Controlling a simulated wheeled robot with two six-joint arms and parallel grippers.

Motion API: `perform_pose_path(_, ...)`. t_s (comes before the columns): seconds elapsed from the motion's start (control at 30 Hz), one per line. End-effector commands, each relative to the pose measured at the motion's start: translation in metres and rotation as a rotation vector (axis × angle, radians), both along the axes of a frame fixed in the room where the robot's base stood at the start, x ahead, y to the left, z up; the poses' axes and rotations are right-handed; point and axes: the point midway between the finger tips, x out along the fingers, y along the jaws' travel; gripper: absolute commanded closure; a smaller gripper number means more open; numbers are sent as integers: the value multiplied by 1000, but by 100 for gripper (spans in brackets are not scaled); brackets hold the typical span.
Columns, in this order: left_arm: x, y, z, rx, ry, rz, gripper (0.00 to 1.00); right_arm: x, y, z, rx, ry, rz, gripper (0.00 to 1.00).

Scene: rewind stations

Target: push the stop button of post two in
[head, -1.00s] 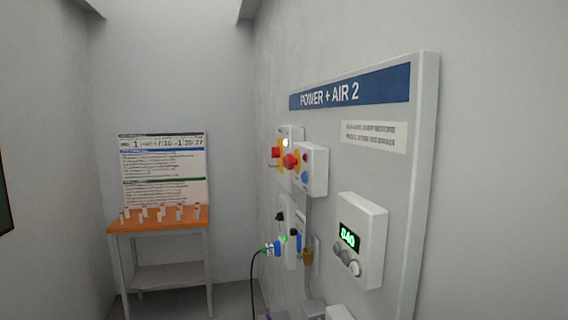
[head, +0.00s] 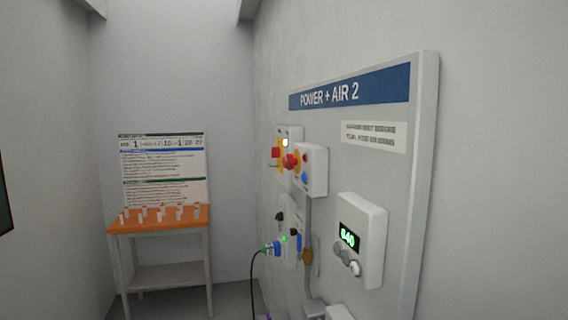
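The post two panel (head: 420,120) stands on the right wall under a blue sign (head: 350,88) reading "POWER + AIR 2". A red stop button (head: 290,161) on a yellow base sticks out to the left of a white box (head: 314,170) on the panel. A second red part (head: 275,153) sits behind it on another box with a lit white lamp (head: 285,142). I cannot tell how far either red part is pressed. Neither of my grippers is in view.
A display box (head: 362,240) with green digits and knobs sits lower on the panel. A blue plug (head: 272,249) with a black cable hangs at the left. An orange-topped table (head: 160,224) with several small bottles stands at the back under a notice board (head: 163,170).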

Motion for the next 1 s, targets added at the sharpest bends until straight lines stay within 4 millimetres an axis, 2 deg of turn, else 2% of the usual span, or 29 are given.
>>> perform_pose_path(0.37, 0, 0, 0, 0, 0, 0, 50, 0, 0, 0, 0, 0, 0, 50)
perform_pose_path(0.4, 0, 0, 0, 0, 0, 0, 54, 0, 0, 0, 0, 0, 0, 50)
perform_pose_path(0.47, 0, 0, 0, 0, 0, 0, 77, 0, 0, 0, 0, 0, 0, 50)
perform_pose_path(0.5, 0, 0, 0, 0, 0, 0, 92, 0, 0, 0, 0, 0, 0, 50)
perform_pose_path(0.53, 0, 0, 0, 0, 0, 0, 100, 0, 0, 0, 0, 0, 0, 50)
perform_pose_path(1.0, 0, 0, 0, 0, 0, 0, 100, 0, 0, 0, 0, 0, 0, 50)
